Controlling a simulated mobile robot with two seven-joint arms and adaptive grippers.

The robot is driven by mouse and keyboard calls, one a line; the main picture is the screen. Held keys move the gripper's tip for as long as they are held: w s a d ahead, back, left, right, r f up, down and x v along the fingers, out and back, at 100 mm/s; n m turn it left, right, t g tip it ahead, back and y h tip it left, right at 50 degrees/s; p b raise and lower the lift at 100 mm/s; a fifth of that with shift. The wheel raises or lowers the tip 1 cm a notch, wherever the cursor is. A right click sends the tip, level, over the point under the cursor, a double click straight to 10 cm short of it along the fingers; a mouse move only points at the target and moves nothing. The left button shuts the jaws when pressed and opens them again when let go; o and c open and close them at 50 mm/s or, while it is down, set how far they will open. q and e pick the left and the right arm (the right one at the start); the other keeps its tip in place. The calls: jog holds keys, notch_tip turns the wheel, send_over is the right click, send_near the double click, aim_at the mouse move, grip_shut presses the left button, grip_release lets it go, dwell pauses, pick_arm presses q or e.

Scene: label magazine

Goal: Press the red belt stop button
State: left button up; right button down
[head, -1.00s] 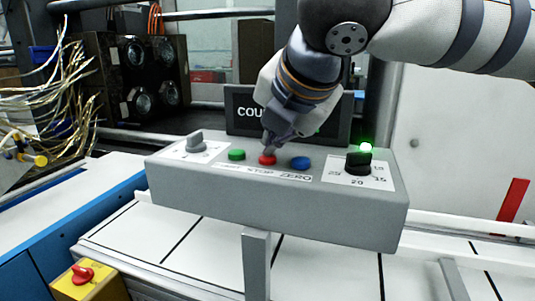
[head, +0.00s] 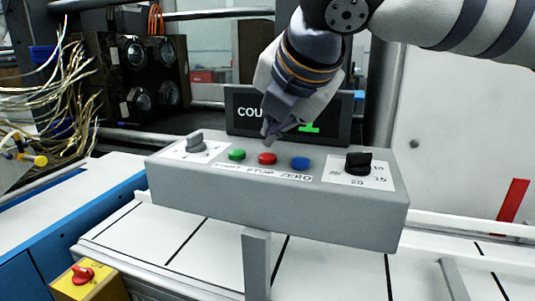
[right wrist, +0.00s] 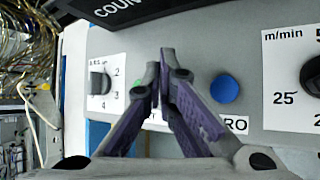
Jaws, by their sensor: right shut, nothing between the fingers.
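The red stop button (head: 267,159) sits on the sloped top of a grey control box (head: 275,213), between a green button (head: 237,155) and a blue button (head: 300,163). My right gripper (head: 269,141) is shut and empty, its fingertips a little above and behind the red button, apart from it. In the right wrist view the closed fingers (right wrist: 165,58) hide the red button; the blue button (right wrist: 225,89) shows to their right. My left gripper is not in view.
A counter display (head: 245,108) stands behind the box. A grey knob (head: 195,143) is at the box's left end. A white belt (head: 330,265) with dark lines runs below. A yellow box with a red switch (head: 83,274) is at lower left.

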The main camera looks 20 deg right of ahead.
aim_at(273, 155)
jog(key=shift+r, duration=2.5)
